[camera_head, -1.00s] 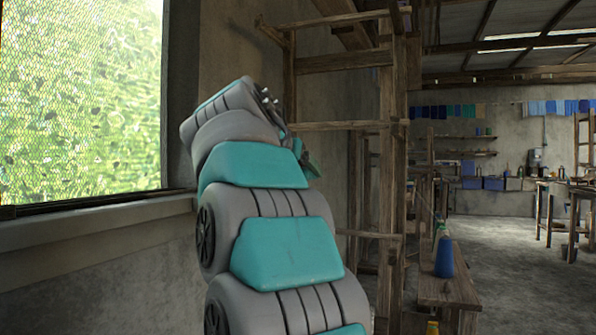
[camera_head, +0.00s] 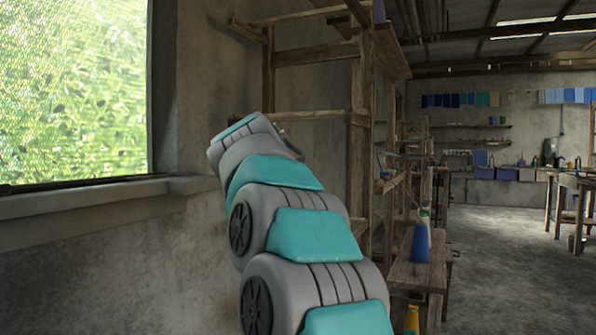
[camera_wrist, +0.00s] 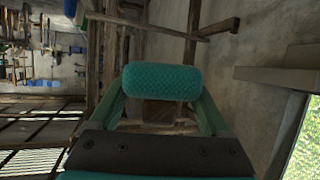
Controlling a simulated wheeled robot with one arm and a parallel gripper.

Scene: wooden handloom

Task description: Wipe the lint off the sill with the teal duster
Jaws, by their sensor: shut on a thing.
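The window sill (camera_head: 90,198) runs along the left wall under the meshed window in the head view. It also shows at the right of the wrist view (camera_wrist: 285,78), turned on its side. The teal duster (camera_wrist: 162,82) is a textured roll held across the fingertips of my gripper (camera_wrist: 163,98), which is shut on it. The duster is apart from the sill in the wrist view. In the head view my arm hides the gripper and the duster. I cannot make out any lint on the sill at this distance.
A wooden frame with shelves (camera_head: 362,150) stands right of my arm. The floor (camera_head: 490,255) farther right is clear. A table (camera_head: 580,185) stands at the far right.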

